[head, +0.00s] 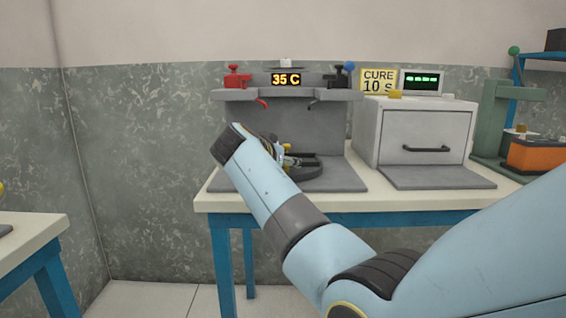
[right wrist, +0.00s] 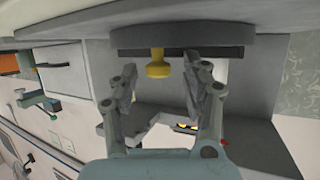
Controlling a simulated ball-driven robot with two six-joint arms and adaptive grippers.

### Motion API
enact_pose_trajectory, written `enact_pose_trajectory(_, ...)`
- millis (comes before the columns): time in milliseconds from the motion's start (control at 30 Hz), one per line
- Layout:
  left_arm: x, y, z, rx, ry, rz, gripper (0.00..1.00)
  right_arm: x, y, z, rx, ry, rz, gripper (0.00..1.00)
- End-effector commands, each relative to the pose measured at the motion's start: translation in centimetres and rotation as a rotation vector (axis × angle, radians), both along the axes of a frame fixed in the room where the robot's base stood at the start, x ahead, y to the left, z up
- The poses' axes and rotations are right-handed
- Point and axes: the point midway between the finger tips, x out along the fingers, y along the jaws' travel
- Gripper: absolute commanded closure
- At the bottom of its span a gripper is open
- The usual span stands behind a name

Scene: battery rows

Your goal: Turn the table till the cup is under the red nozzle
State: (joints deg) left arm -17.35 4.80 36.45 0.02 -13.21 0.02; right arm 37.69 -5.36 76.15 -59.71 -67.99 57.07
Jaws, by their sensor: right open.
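The turntable, a dark grey disc (head: 305,184), sits on the dispenser's base on the bench, partly hidden behind my right arm in the head view. Its rim (right wrist: 215,34) shows at the top of the right wrist view. A yellow knob (right wrist: 157,64) stands out from the rim there. My right gripper (right wrist: 160,82) is open, its fingers on either side of the knob with gaps visible. The red nozzle (head: 262,103) is on the left of the dispenser beam, below a red valve (head: 236,77). I cannot make out the cup. My left gripper is not in view.
A black nozzle (head: 313,104) with a blue-knobbed lever is at the right of the beam, past the 35 C display (head: 286,80). A grey curing oven (head: 415,132) and a green press (head: 492,118) stand to the right. The bench's front left corner is clear.

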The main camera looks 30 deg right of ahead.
Motion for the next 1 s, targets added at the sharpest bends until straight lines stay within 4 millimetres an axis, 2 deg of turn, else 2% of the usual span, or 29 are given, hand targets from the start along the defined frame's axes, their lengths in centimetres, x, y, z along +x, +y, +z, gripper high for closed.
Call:
enact_pose_trajectory(167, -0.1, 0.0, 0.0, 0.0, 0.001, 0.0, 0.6, 0.0, 0.0, 1.5, 0.0, -0.005, -0.002, 0.52)
enact_pose_trajectory(400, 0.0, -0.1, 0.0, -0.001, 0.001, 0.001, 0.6, 0.1, 0.0, 6.4, 0.001, -0.005, 0.0, 0.52)
enact_pose_trajectory(600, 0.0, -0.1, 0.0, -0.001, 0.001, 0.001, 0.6, 0.1, 0.1, 9.3, 0.002, -0.002, 0.001, 0.52)
enact_pose_trajectory(733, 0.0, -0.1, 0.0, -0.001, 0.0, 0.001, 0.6, 0.0, 0.1, 9.9, 0.001, 0.0, 0.001, 0.52)
enact_pose_trajectory(1000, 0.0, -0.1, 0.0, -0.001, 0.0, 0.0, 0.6, 0.0, 0.1, 10.0, 0.001, 0.0, 0.001, 0.52)
